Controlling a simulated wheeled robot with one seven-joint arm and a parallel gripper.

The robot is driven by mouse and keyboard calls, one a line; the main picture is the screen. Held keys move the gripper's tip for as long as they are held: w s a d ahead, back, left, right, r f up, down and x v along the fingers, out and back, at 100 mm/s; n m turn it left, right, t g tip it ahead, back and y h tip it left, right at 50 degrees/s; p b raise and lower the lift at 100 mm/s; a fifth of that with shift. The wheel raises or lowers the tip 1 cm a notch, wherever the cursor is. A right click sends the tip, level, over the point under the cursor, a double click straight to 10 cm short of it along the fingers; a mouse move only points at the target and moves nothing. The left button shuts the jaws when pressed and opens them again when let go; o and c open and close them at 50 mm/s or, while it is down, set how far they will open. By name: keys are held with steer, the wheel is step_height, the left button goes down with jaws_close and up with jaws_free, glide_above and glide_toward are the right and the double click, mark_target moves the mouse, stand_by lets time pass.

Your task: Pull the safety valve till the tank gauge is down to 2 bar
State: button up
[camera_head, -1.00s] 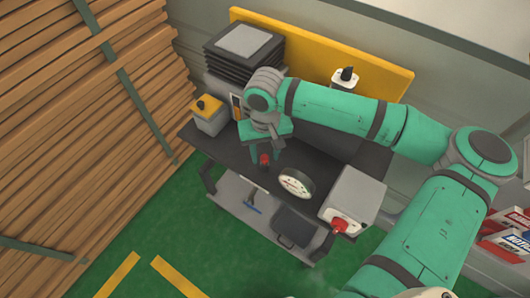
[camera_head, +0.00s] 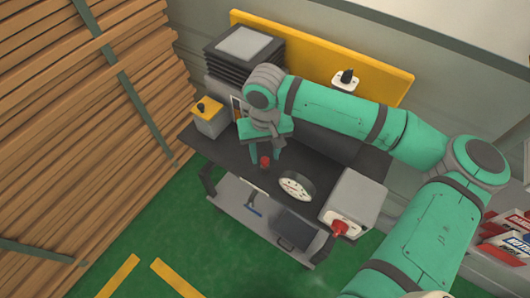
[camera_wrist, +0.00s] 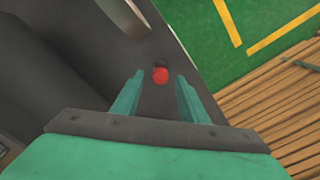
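The red safety valve knob (camera_head: 265,161) sticks up near the front edge of the dark bench. It also shows in the wrist view (camera_wrist: 160,75). My gripper (camera_head: 265,157) is directly at the knob from above and behind. In the wrist view my gripper (camera_wrist: 158,92) has its two fingers apart, with the knob between or just beyond the tips; contact is not visible.
The dark bench (camera_head: 215,148) carries a grey box with a red button (camera_head: 340,228) at right and a yellow-topped box (camera_head: 208,117) at left. A stack of black trays (camera_head: 243,55) stands behind. Stacked timber (camera_head: 75,130) borders the left; green floor lies in front.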

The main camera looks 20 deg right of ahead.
step_height(320, 180, up, 11)
stand_by(0.7)
steer(key=shift+f, duration=0.1)
stand_by(0.4)
